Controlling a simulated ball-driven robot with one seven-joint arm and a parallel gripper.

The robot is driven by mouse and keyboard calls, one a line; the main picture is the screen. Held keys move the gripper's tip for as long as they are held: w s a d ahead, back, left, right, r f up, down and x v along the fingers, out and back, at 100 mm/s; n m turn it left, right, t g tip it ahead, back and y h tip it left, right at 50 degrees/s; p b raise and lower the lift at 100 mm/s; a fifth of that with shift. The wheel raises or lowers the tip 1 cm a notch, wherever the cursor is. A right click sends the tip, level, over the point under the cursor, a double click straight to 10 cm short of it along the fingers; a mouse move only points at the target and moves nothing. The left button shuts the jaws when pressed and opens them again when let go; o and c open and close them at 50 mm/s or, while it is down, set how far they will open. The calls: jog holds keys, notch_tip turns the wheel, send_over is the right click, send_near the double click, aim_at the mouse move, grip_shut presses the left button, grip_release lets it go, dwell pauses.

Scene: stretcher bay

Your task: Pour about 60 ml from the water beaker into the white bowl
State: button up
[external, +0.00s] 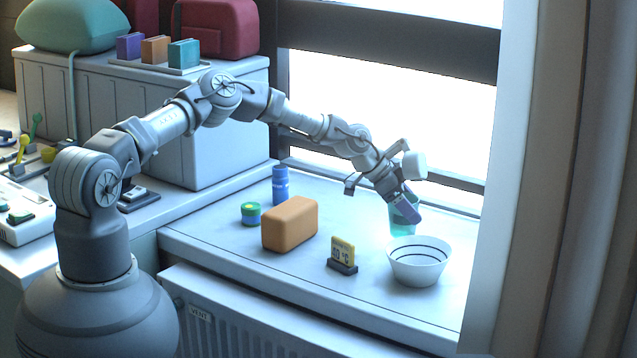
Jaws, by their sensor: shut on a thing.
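The water beaker (399,226) is a teal, see-through vessel just behind and left of the white bowl. It looks about upright. I cannot tell whether its base touches the sill. My gripper (404,206) reaches down to it from the upper left and is shut on it, and the fingers hide part of its upper side. The white bowl (418,266) stands upright on the sill, with dark lines inside its wall. Its contents and the water level in the beaker cannot be made out.
A small yellow temperature sign (343,250) stands left of the bowl. An orange block (290,224), a blue cylinder (280,185) and a green-topped round tin (251,213) stand farther left on the sill (230,255). The window frame is behind, a curtain (565,180) to the right.

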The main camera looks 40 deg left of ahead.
jog(key=shift+s+d+r+m+y+p, duration=0.35)
jog(key=shift+r+p, duration=0.1)
jog(key=shift+p, duration=0.7)
jog(key=p, duration=0.1)
jog(key=r+t+p, duration=0.1)
jog(key=p, duration=0.1)
jog(key=shift+s+d+y, duration=0.3)
jog(key=shift+d+y, duration=0.05)
jog(key=shift+d, duration=0.05)
jog(key=shift+s+d+r+m+t+y, duration=0.65)
jog(key=shift+s+d+t+y, duration=0.15)
jog(key=shift+d+t, duration=0.1)
jog(key=s+d+t+b, duration=0.1)
jog(key=b, duration=0.2)
jog(key=shift+f+m+y, duration=0.15)
jog(key=shift+m+y, duration=0.15)
jog(key=shift+y, duration=0.1)
jog(key=b, duration=0.1)
jog(key=f+b, duration=0.1)
jog(key=shift+s+d+m+t+y+b, duration=0.2)
jog(key=shift+m+t+y+b, duration=0.1)
jog(key=shift+t+y+b, duration=0.1)
jog(key=t+b, duration=0.1)
jog(key=b, duration=0.2)
jog(key=shift+f+y, duration=0.3)
jog(key=shift+f, duration=0.05)
jog(key=shift+a+r+m+t+b, duration=0.15)
jog(key=shift+m+t+b, duration=0.15)
jog(key=shift+m+b, duration=0.15)
